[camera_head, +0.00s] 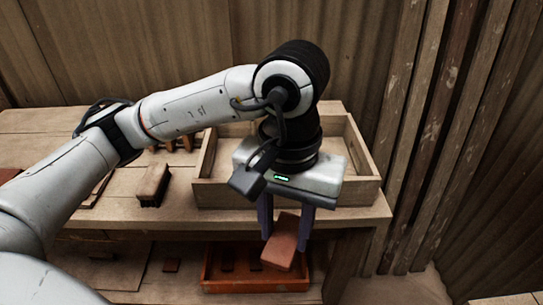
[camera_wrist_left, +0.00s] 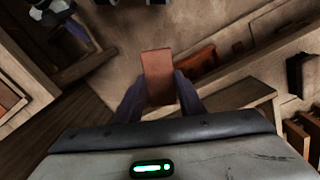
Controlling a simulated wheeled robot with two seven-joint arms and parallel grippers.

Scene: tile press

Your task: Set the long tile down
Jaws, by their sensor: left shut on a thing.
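My left gripper (camera_head: 284,238) reaches down past the front edge of the wooden table and is shut on a reddish-brown long tile (camera_head: 287,243). The tile is tilted in the head view and hangs below the level of the table top, in front of it. In the left wrist view the tile (camera_wrist_left: 158,76) stands out between the two dark fingers (camera_wrist_left: 158,95). In the head view an orange-red tray (camera_head: 222,286) lies lower down, behind and below the tile. I cannot tell the gap between tile and tray.
A wooden box (camera_head: 360,165) stands on the table's right part, behind my left gripper. A brush (camera_head: 153,184) lies on the table (camera_head: 110,214) to its left. Corrugated walls and posts close off the back and right.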

